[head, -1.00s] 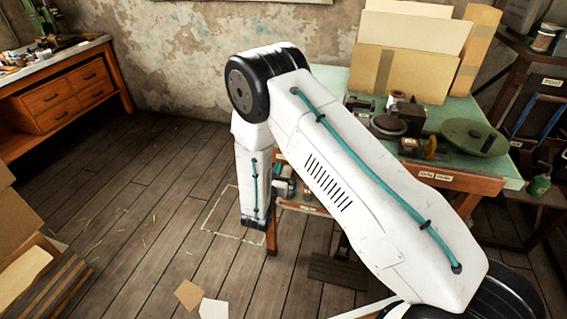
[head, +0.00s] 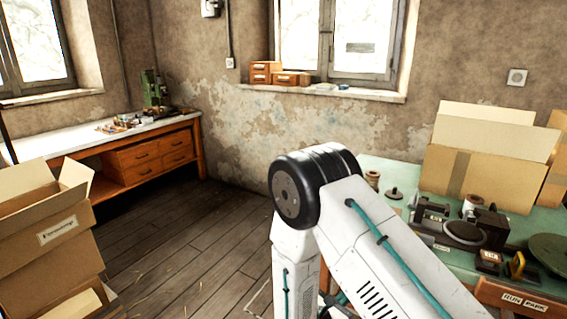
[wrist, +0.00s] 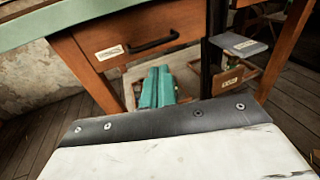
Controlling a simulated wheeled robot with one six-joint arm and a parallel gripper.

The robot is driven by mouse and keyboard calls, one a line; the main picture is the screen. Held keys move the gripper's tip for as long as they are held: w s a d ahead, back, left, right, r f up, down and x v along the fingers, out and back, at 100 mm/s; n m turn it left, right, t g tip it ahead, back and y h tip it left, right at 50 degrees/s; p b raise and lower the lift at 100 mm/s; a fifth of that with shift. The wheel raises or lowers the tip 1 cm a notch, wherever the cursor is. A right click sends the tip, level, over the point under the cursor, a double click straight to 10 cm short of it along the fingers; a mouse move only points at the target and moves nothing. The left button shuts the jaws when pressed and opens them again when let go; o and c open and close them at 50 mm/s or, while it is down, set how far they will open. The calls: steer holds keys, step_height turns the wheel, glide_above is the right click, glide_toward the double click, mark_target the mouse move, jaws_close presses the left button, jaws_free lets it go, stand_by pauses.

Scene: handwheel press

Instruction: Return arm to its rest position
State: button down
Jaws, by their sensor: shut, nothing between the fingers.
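My arm, white with black joints and a teal hose, rises from the lower right of the head view to a bent elbow, and its forearm hangs down out of the bottom of the picture. My gripper (wrist: 157,88) shows in the wrist view as two teal fingers held together with nothing between them. It is low in front of the green-topped workbench (wrist: 60,20), near a wooden drawer (wrist: 140,35) with a black handle. I cannot make out the gripper's fingertips in the head view.
The bench top (head: 380,170) carries a cardboard box (head: 485,165), small dark machines (head: 465,232) and a green disc (head: 550,250). Cardboard boxes (head: 45,235) stand at the left. A second workbench (head: 150,155) is by the far wall. The plank floor (head: 180,230) between is open.

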steer(key=s+d+r+m+g, duration=0.5)
steer(key=s+r+m+g, duration=0.2)
steer(key=r, duration=0.1)
steer(key=s+d+r+m+g, duration=0.4)
steer(key=s+r+m+g, duration=0.3)
steer(key=r+m, duration=0.15)
steer(key=s+a+r+m+t+y, duration=0.1)
steer(key=s+r+m+t+y, duration=0.2)
steer(key=s+r+m+y, duration=0.8)
steer(key=shift+s+a+r+t+y, duration=0.15)
steer(key=shift+s+r+t+y, duration=0.5)
steer(key=shift+s+r, duration=2.35)
steer(key=shift+w+r+g+y, duration=0.25)
steer(key=shift+w, duration=0.05)
